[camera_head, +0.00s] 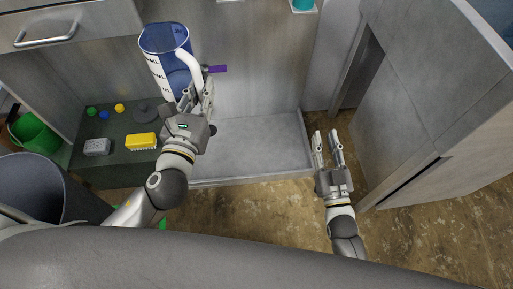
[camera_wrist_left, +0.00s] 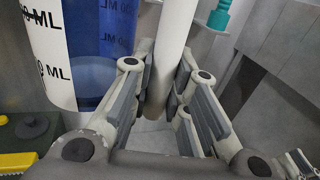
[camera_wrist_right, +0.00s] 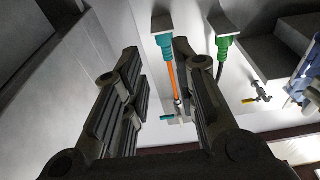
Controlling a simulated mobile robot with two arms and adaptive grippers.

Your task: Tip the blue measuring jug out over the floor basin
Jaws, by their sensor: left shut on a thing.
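The blue measuring jug (camera_head: 158,56) has a white scale band and a white handle (camera_head: 191,66). It looks roughly upright, above the back left corner of the grey floor basin (camera_head: 262,135). My left gripper (camera_head: 198,97) is shut on the jug's handle. In the left wrist view the handle (camera_wrist_left: 173,45) runs between the fingers and the jug (camera_wrist_left: 92,35) is to the left, with darker blue low inside it. My right gripper (camera_head: 328,141) is open and empty at the basin's right end. Its fingers also show apart in the right wrist view (camera_wrist_right: 160,85).
A dark green bench (camera_head: 112,172) left of the basin holds a yellow brush (camera_head: 141,141), a grey block (camera_head: 97,147) and small coloured knobs. A green bucket (camera_head: 38,134) and a grey bin (camera_head: 40,185) stand further left. A grey cabinet (camera_head: 420,110) bounds the right.

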